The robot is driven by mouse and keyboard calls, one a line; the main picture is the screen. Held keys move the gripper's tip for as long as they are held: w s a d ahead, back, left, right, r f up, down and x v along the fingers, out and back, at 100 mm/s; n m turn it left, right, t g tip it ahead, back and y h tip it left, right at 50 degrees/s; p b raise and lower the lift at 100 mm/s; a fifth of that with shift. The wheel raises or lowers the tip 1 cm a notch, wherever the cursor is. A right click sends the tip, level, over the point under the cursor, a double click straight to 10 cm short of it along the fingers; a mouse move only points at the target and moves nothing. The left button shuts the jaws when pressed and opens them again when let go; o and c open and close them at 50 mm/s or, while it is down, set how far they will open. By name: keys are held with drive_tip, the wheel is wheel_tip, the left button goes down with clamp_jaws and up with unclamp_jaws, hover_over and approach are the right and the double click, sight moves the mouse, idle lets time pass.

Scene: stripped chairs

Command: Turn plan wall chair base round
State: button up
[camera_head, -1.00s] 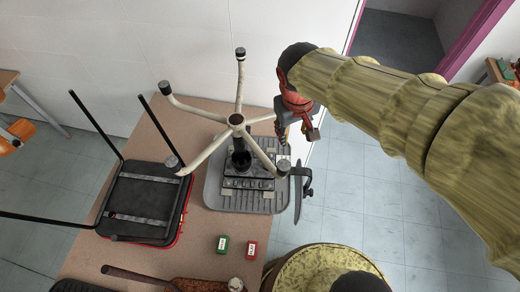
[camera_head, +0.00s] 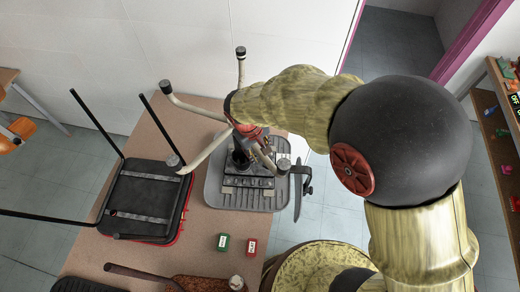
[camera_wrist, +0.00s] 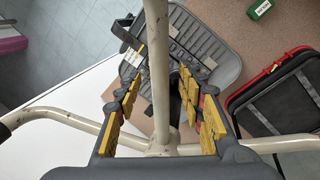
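The chair base is a pale star of several tubular legs with dark tips (camera_head: 205,151), upturned over a grey ribbed seat panel (camera_head: 219,190) on a brown table. In the head view my arm covers its hub and right side. My gripper (camera_wrist: 160,82) has yellow-padded fingers on either side of one cream leg of the base, which also shows in the wrist view (camera_wrist: 157,60). The fingers look apart, with gaps to the leg. The hub (camera_wrist: 162,143) sits low in that view. In the head view the gripper is mostly hidden over the hub.
A black seat with thin black legs (camera_head: 145,205) lies left on the table. A green box (camera_head: 223,242) and a red box (camera_head: 251,247) lie in front. A bladed tool (camera_head: 299,188) is at the panel's right edge. The white wall (camera_head: 130,50) rises close behind.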

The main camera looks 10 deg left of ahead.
drive_tip(key=shift+f, duration=0.2)
drive_tip(key=shift+c, duration=0.7)
drive_tip(key=c, duration=0.7)
clamp_jaws()
